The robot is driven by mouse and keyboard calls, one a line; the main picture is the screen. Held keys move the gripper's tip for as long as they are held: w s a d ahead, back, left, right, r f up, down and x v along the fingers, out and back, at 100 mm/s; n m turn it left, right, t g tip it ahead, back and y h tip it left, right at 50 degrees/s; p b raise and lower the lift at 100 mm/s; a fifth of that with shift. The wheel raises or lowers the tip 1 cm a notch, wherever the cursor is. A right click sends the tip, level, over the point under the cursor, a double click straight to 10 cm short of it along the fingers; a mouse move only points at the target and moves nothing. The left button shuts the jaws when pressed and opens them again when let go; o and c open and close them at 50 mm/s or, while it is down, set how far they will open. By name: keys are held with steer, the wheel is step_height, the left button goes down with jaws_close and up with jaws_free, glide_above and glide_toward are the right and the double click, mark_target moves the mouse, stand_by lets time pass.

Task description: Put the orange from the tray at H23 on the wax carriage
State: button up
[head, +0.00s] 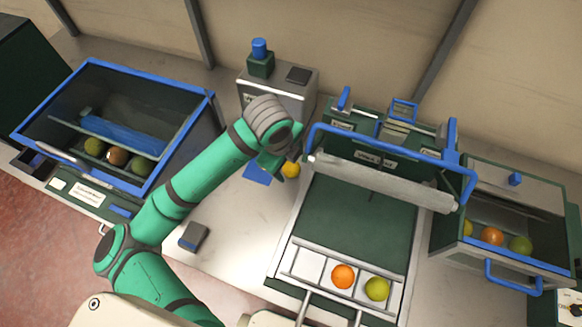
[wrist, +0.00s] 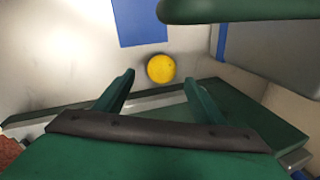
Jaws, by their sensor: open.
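A yellow fruit (head: 291,170) sits by the blue patch on the bench, partly hidden by my gripper (head: 276,160) in the head view. In the wrist view the yellow fruit (wrist: 161,68) lies beyond and roughly between my open fingertips (wrist: 160,92), with nothing held. A slotted carriage (head: 308,266) is at the front of the roller machine. Its left slot is empty, the middle slot holds an orange (head: 343,276) and the right slot holds a yellow-green fruit (head: 377,289). No H23 mark is readable.
A blue-framed cabinet (head: 207,132) at left holds several fruits. A blue-handled bin (head: 545,262) at right holds fruits too. A blue rail (head: 390,146) and roller (head: 385,183) cross the machine's back. A small grey block (head: 193,236) lies on the bench beside my arm.

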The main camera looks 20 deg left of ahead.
mark_target(291, 166)
steer(key=x, duration=0.4)
steer(key=shift+w+a+f, duration=0.1)
steer(key=shift+w+f, duration=0.15)
steer(key=shift+f, duration=0.1)
steer(key=c, duration=1.3)
steer(key=shift+r, duration=0.15)
